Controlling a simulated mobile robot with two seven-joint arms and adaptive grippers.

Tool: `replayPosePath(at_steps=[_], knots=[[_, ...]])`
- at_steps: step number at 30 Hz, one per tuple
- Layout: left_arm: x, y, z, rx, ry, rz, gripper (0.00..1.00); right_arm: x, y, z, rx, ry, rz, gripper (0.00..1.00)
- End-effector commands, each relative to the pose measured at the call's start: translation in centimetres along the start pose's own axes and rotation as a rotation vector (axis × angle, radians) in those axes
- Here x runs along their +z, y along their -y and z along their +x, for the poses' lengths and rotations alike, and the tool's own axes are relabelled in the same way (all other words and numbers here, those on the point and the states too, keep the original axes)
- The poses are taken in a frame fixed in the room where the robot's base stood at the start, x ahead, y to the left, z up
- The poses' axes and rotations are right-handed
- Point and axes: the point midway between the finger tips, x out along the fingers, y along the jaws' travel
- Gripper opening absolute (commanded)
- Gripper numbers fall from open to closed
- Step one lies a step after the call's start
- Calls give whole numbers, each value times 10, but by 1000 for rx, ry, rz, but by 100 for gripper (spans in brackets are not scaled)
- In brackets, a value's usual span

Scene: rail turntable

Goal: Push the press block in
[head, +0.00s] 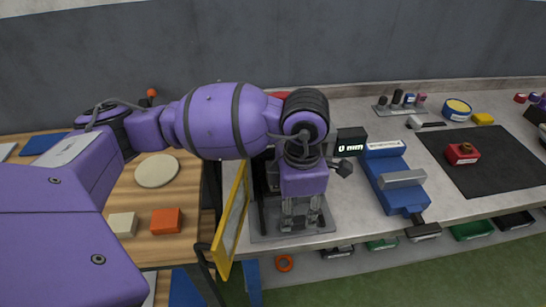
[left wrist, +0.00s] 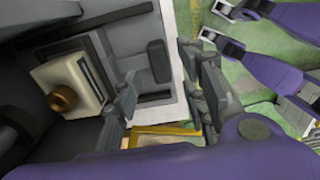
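My left gripper (head: 302,222) points down over a grey plate (head: 265,236) near the bench's front edge. In the left wrist view its two fingers (left wrist: 165,97) stand wide apart, with nothing held between them. A dark rounded block (left wrist: 158,61) lies just beyond the fingers, apart from them. A cream block with a round brown knob (left wrist: 75,84) sits in a dark fixture at the left of that view. I cannot tell which of these is the press block. My arm and gripper hide much of the fixture in the head view. My right gripper does not show.
A yellow-framed panel (head: 229,222) stands upright close left of the gripper. A black display box (head: 351,139) reading "0 mm" and a blue vise (head: 394,181) stand to the right. A wooden table (head: 190,198) at left holds an orange block (head: 166,221). Bins hang under the bench.

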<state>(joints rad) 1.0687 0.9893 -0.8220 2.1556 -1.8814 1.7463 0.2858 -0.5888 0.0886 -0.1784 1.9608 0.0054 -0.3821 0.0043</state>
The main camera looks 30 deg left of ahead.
Motion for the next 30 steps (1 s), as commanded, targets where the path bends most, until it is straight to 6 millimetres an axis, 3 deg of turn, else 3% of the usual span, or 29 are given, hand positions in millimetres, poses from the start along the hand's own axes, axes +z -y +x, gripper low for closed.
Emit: replayPosePath(at_steps=[3, 9, 19, 28, 30], knots=[[0, 0, 20, -1, -1, 0, 39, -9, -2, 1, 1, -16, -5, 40], [1, 0, 42, 1, 1, 1, 39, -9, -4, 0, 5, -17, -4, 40], [1, 0, 46, 2, 2, 2, 39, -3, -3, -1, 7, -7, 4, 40], [1, -1, 46, 2, 3, 2, 1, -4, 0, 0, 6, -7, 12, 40], [1, -1, 46, 2, 3, 2, 0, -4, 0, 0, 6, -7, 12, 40]])
